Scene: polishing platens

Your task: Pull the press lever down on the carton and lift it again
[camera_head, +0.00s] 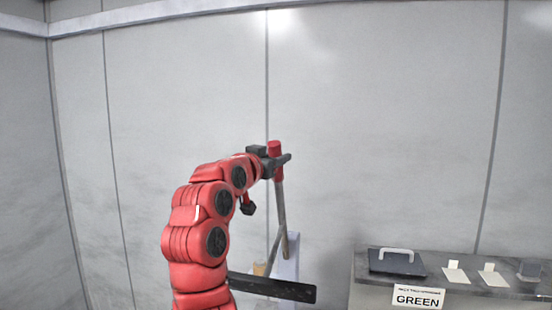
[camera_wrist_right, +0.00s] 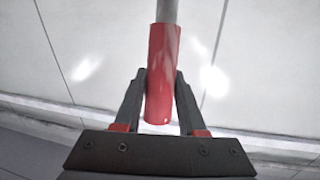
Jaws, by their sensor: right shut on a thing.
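The press lever is a grey rod (camera_head: 281,205) with a red grip (camera_head: 274,147) at its top end, and it stands nearly upright in the head view. My right gripper (camera_head: 281,161) is shut on the red grip. In the right wrist view the red grip (camera_wrist_right: 162,75) sits between the two dark fingers (camera_wrist_right: 161,100), with the grey rod running on beyond it. The press's pale column (camera_head: 288,265) stands below the lever, partly hidden by my arm and a dark bar. A small tan thing (camera_head: 259,269), perhaps the carton, shows only in part. My left gripper is not in view.
A grey bench (camera_head: 365,270) stands at the right. Plain grey wall panels (camera_head: 390,120) stand behind.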

